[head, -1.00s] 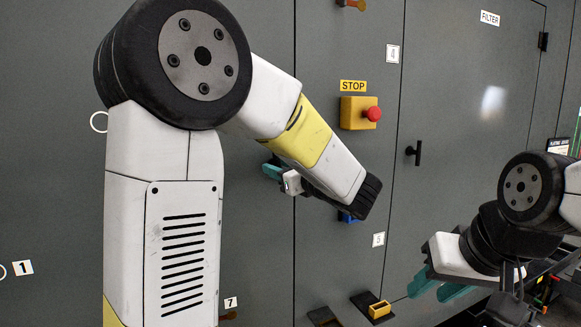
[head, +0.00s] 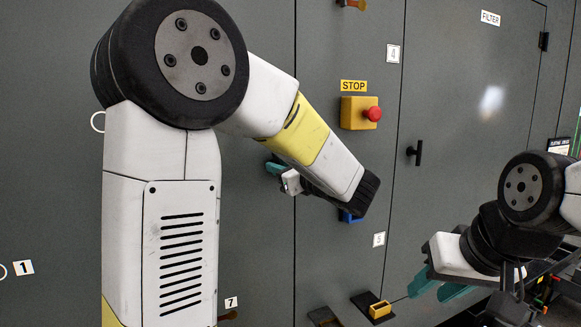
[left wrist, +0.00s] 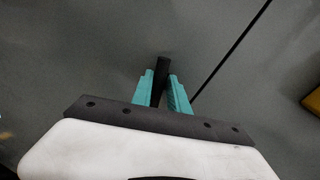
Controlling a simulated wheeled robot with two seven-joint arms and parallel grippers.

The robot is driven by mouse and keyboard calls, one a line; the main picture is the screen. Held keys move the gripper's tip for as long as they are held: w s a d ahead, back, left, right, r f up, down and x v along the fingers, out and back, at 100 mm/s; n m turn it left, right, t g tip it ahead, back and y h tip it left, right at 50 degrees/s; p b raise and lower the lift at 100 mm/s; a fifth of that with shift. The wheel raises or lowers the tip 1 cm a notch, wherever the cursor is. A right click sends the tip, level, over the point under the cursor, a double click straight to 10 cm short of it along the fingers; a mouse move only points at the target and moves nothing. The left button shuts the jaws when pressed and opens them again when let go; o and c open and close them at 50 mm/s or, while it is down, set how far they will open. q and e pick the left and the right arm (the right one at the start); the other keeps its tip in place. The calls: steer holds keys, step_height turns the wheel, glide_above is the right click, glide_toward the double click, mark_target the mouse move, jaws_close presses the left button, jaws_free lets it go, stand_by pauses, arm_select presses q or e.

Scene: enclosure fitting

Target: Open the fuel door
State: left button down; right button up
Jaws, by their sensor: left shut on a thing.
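My left gripper (head: 274,168) is at the grey panel wall, mostly hidden behind my left forearm in the head view. In the left wrist view its teal fingers (left wrist: 163,92) are shut on a black bar handle (left wrist: 162,65) that stands out from the grey panel (left wrist: 85,55). The handle is hidden in the head view, and no fuel label is readable, so I cannot confirm which door this is. A thin dark seam runs just right of the handle in the wrist view. My right gripper (head: 437,286) is open and empty at the lower right.
A yellow stop box (head: 354,112) with a red button sits right of my left forearm. The filter door (head: 465,130) has a black handle (head: 414,153). A small blue part (head: 350,216) shows below my forearm. A black-and-yellow fitting (head: 378,308) is low down.

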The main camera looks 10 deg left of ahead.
arm_select(q)
steer(key=shift+s+a+n+g+h, duration=0.15)
steer(key=shift+n+h, duration=0.1)
steer(key=shift+n, duration=1.05)
steer(key=shift+w+a+n+g+h, duration=0.15)
steer(key=shift+n+h, duration=0.1)
steer(key=shift+n, duration=1.05)
steer(key=shift+s+d, duration=0.1)
steer(key=shift+d, duration=0.05)
steer(key=shift+f, duration=0.1)
steer(key=c, duration=1.3)
jaws_free()
steer(key=v, duration=0.7)
steer(key=shift+s+d, duration=0.3)
